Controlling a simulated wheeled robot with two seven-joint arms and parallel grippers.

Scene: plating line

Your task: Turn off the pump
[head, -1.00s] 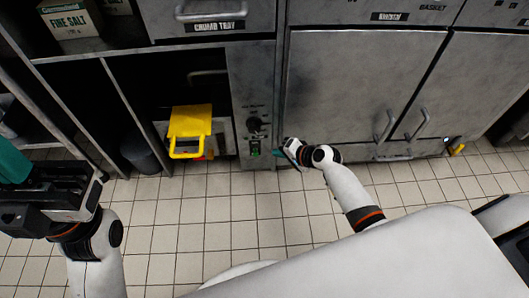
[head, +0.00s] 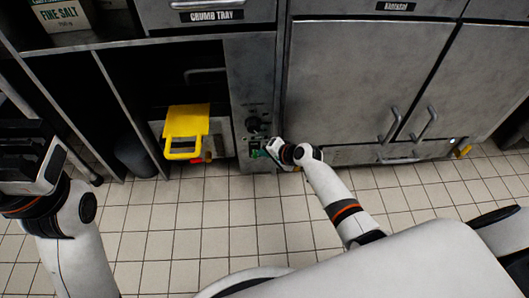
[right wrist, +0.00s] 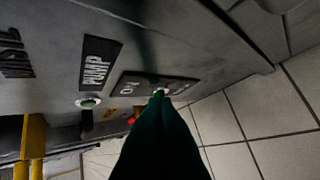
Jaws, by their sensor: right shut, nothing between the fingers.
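The pump control panel (head: 250,80) is the narrow grey column between the open bay and the double doors. In the right wrist view a PUMP label (right wrist: 98,63) sits beside a round green lamp (right wrist: 88,102) and a dark switch plate (right wrist: 130,84) marked ON. My right gripper (right wrist: 160,95) is shut and empty, its teal fingertips at the switch plate, covering part of it. I cannot tell whether they touch the switch. In the head view my right gripper (head: 264,153) is at the panel's low end. My left gripper (head: 32,160) is at the left edge, its fingertips not visible.
A black knob (head: 256,124) is on the panel above the switch. A yellow-handled item (head: 186,127) stands in the open bay to the left, with a dark bin (head: 133,154) beyond it. Closed doors (head: 365,75) lie right. The tiled floor (head: 180,230) is clear.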

